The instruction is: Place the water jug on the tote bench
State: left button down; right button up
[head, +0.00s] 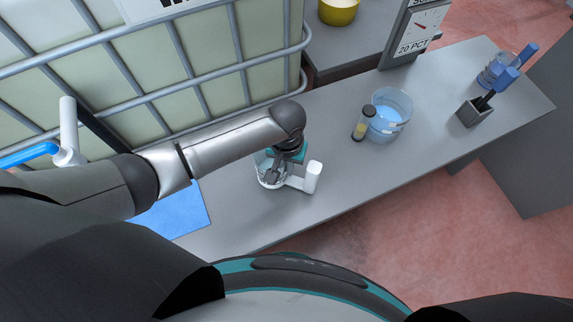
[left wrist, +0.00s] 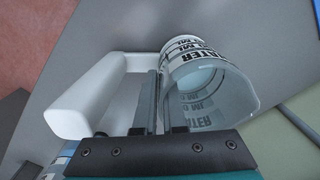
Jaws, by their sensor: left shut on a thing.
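The water jug (head: 266,180) is a clear cup with dark lettering and a white side handle (head: 313,176). My left gripper (head: 277,172) points down at it and is shut on its wall on the handle side. The left wrist view shows the jug (left wrist: 205,80) with "WATER" and "ML" markings, beside my gripper's fingers (left wrist: 161,102); the white handle is to the left. The jug looks upright over the grey bench top (head: 330,165) next to the large caged tote (head: 210,50). I cannot tell whether its base touches the bench. My right gripper is not in view.
A clear tub of blue liquid (head: 391,112) and a small dark-capped vial (head: 364,122) stand right of the jug. Further right are a dark holder (head: 474,112) and a blue-handled jug (head: 490,72). A blue mat (head: 178,212) lies left. The bench around the jug is clear.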

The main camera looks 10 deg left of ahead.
pick_arm(q)
jog(key=shift+f, duration=0.45)
jog(key=c, duration=0.9)
grip_release()
notch_tip(320, 180, up, 15)
jog(key=p, duration=0.6)
jog(key=shift+r, duration=0.15)
